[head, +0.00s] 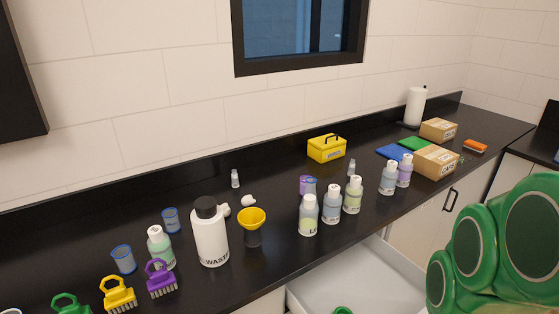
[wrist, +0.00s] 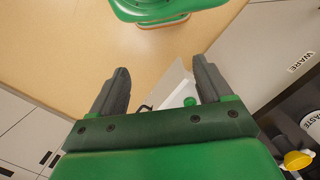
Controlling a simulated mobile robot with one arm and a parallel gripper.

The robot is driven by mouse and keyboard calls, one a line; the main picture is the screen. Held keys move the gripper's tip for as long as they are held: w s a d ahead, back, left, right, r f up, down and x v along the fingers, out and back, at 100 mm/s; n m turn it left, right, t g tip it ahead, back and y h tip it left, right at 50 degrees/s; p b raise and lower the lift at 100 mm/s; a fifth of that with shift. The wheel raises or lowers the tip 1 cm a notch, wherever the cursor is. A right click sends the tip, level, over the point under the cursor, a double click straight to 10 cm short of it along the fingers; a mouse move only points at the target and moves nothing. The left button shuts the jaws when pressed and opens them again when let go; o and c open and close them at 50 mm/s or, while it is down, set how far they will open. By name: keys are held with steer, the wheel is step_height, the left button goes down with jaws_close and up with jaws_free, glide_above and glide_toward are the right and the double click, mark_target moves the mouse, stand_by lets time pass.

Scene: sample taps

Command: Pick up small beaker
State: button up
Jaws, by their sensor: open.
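Two clear beakers with blue rims stand on the black counter in the head view: one (head: 171,220) behind a green-liquid bottle, the other (head: 123,260) farther left and nearer the front. A purple-tinted vessel (head: 307,186) stands behind the bottles at mid-counter. I cannot tell which one is the small beaker. My gripper (wrist: 161,68) is open and empty in the wrist view, with two dark fingers apart. It is away from the counter vessels. The fingers are not seen in the head view.
An open drawer (head: 365,276) below the counter holds a small green item (wrist: 190,101). A white waste bottle (head: 209,238), yellow funnel (head: 251,218), several labelled bottles and brushes crowd the counter's front. A yellow box (head: 326,148) and cartons (head: 436,161) stand farther right.

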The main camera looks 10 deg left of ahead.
steer(key=shift+r, duration=0.1)
step_height(320, 180, up, 5)
steer(key=w+a+r+m+y, duration=0.2)
steer(key=w+a+m, duration=0.1)
steer(key=w+a, duration=0.8)
steer(key=w+a+r+m+y, duration=0.2)
steer(key=w+a+y, duration=0.1)
steer(key=w+a, duration=0.8)
steer(key=m+y, duration=0.7)
steer(key=m, duration=0.4)
glide_above(166, 219)
steer(key=w+d, duration=0.4)
steer(key=d, duration=0.1)
step_height(166, 219, down, 5)
steer(key=shift+g, duration=0.3)
steer(key=f, duration=1.5)
steer(key=shift+s+f, duration=0.2)
steer(key=shift+s, duration=0.1)
steer(key=shift+x, duration=3.9)
steer(key=shift+f, duration=0.1)
steer(key=c, duration=1)
